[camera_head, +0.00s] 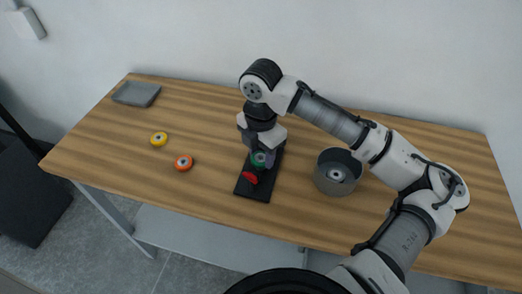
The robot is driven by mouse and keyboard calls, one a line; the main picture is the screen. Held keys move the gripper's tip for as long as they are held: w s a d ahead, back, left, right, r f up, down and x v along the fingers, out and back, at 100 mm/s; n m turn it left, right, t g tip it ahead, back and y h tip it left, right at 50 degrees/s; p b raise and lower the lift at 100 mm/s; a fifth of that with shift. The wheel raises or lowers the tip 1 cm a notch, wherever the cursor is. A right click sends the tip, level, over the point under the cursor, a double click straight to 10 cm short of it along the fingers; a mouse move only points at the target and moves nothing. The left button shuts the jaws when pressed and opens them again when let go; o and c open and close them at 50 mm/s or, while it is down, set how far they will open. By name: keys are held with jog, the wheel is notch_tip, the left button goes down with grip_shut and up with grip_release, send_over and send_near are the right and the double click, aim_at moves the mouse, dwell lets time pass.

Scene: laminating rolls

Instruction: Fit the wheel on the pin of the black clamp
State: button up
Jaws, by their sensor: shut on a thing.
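The black clamp (252,190) lies on the wooden table near the middle of its front part, with a red part (250,178) at its front. My gripper (260,158) points down over the back of the clamp and is shut on a green wheel (258,160) with a pale centre. The wheel is at or just above the clamp; I cannot tell whether it touches. The clamp's pin is hidden by the wheel and my gripper. An orange-red wheel (184,163) and a yellow wheel (158,139) lie flat on the table to the left.
A round grey container (325,184) stands right of the clamp, close to my arm, with a small round thing (336,174) inside. A flat grey tray (136,94) lies at the far left corner. The table between tray and clamp is clear behind the loose wheels. A wall stands behind.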

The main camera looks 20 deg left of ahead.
jog(key=shift+f, duration=0.4)
jog(key=o, duration=1)
jog(key=shift+o, duration=0.2)
jog(key=shift+r, duration=0.1)
notch_tip(320, 180, up, 14)
jog(key=b, duration=0.1)
jog(key=shift+b, duration=0.35)
jog(key=shift+f, duration=0.2)
